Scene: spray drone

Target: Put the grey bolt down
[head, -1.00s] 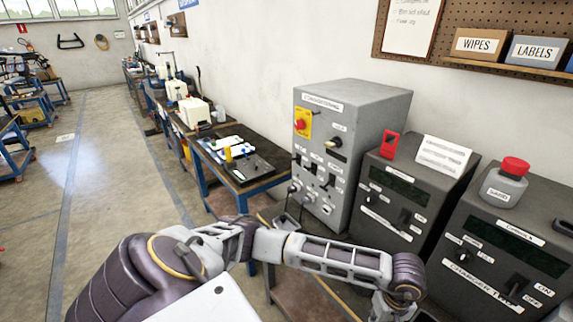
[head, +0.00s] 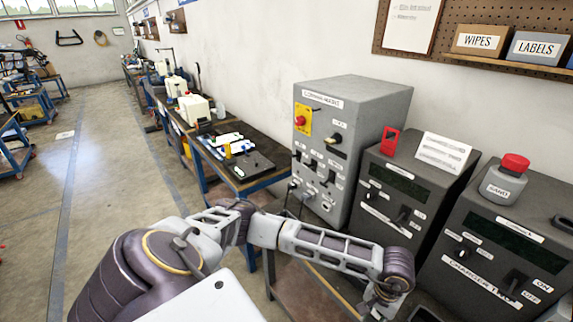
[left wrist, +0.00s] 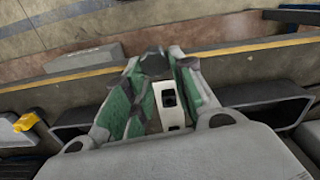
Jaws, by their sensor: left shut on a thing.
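My left gripper (left wrist: 155,80) shows in the left wrist view, with green pads on the inner faces of its fingers. It is shut on a small dark grey piece at the fingertips, which I take to be the grey bolt (left wrist: 155,64); its shape is mostly hidden by the fingers. A pale part with a dark opening (left wrist: 170,100) shows between the fingers, below the tips. In the head view my left arm reaches right to the bottom edge, and its gripper is not clearly visible there. My right gripper is in neither view.
Dark charger units (head: 392,190) and a grey cabinet (head: 345,140) stand along the wall. A red-capped sand jar (head: 503,182) sits on the right unit. In the left wrist view, a grey block (left wrist: 85,58) and a yellow piece (left wrist: 28,119) lie to the left.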

